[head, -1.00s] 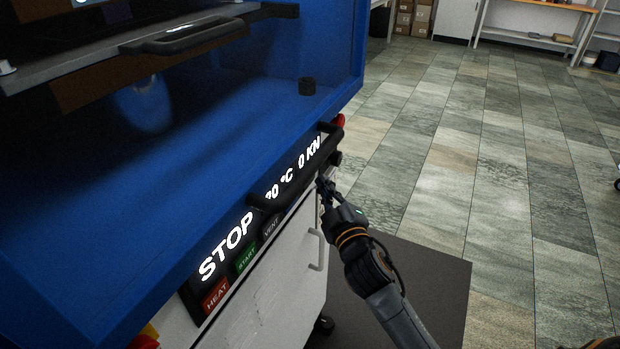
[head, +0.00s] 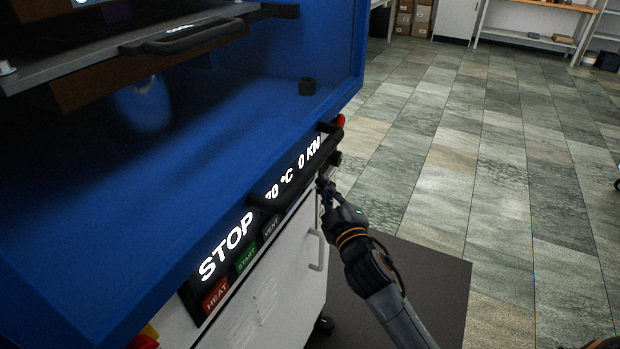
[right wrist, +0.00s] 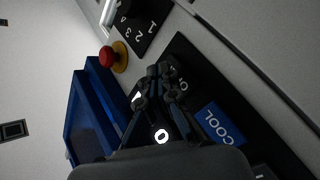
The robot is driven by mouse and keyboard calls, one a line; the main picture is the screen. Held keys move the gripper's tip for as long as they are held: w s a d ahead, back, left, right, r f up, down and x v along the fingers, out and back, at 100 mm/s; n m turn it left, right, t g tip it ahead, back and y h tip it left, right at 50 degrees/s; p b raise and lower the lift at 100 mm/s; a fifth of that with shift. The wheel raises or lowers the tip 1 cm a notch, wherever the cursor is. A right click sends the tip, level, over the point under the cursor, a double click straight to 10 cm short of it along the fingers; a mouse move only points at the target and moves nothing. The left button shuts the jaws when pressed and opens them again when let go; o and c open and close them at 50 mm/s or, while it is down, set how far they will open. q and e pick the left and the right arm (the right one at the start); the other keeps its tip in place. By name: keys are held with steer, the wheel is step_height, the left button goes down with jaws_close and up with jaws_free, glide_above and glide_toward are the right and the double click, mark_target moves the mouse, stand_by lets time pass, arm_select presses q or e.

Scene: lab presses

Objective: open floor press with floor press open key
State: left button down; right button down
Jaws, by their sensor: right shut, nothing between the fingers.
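The floor press (head: 170,215) is the large blue machine on the left in the head view. Its dark front panel shows STOP, a temperature and 0 KN, with HEAT, START and VENT keys. My right gripper (head: 325,186) is shut and empty at the right part of this panel, below the black handle bar (head: 300,178). In the right wrist view my right gripper (right wrist: 160,78) has its fingertips over the dark panel. A dark key (right wrist: 183,88) with partly hidden white letters lies beside the fingers; I cannot read it fully. I cannot tell whether the tips touch it. My left gripper is not in view.
A blue COOL key (right wrist: 222,124) is near the gripper. A red emergency button (right wrist: 106,56) on a yellow ring sits further along. A white cabinet door (head: 290,270) is below the panel. The tiled floor (head: 480,180) to the right is clear.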

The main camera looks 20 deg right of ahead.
steer(key=shift+w+a, duration=0.1)
steer(key=shift+w, duration=0.05)
steer(key=shift+w+a, duration=0.15)
steer(key=shift+a, duration=0.05)
stand_by(0.3)
